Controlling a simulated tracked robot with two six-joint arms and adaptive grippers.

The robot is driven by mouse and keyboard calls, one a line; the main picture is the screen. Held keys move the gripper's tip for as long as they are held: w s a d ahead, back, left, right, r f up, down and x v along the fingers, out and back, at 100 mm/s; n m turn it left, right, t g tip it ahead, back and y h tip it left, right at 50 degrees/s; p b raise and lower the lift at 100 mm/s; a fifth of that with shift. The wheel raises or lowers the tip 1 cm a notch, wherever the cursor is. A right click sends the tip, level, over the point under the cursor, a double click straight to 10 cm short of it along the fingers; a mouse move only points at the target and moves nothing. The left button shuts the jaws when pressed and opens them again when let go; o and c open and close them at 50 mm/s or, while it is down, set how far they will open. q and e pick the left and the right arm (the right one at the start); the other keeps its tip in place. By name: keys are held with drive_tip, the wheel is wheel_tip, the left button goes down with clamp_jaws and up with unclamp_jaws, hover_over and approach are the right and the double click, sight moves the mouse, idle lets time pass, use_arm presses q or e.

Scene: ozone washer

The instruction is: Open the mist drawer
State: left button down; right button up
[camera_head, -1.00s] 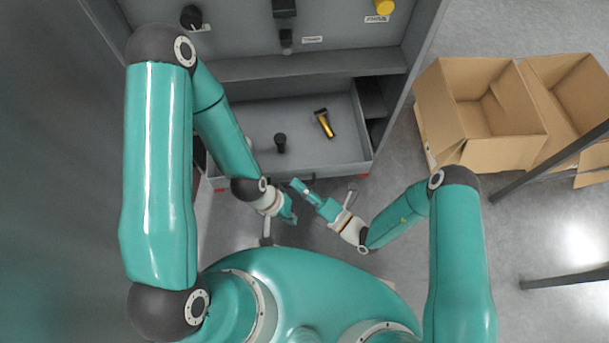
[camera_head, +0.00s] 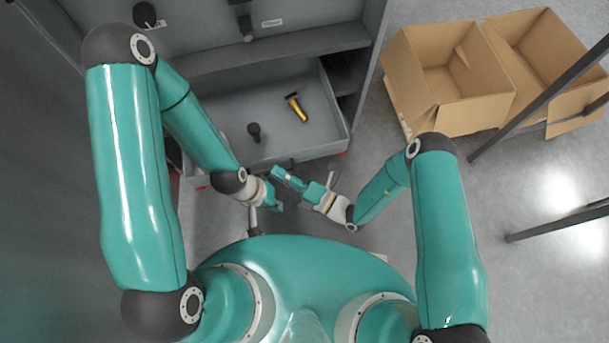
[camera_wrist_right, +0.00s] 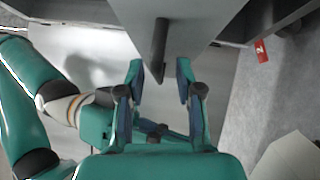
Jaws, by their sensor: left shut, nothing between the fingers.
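The grey drawer (camera_head: 222,112) stands pulled out from the lower part of the cabinet, tilted in the head view. A black knob-like piece (camera_head: 254,132) and a gold-and-black piece (camera_head: 296,107) lie inside it. My right gripper (camera_head: 276,173) is just in front of the drawer front. In the right wrist view its fingers (camera_wrist_right: 160,84) are apart, with a dark rod (camera_wrist_right: 159,45) ahead between them; contact cannot be told. My left gripper (camera_head: 277,205) is shut and empty, below the right one and clear of the drawer.
The grey cabinet (camera_head: 200,35) rises behind the drawer, with a shelf edge (camera_head: 290,47) above it. Open cardboard boxes (camera_head: 450,85) stand at the right, beside dark metal bars (camera_head: 540,105). Grey floor (camera_head: 520,190) is free at the right.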

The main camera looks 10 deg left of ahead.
drive_tip(key=v, duration=1.2)
drive_tip(key=shift+f, duration=0.1)
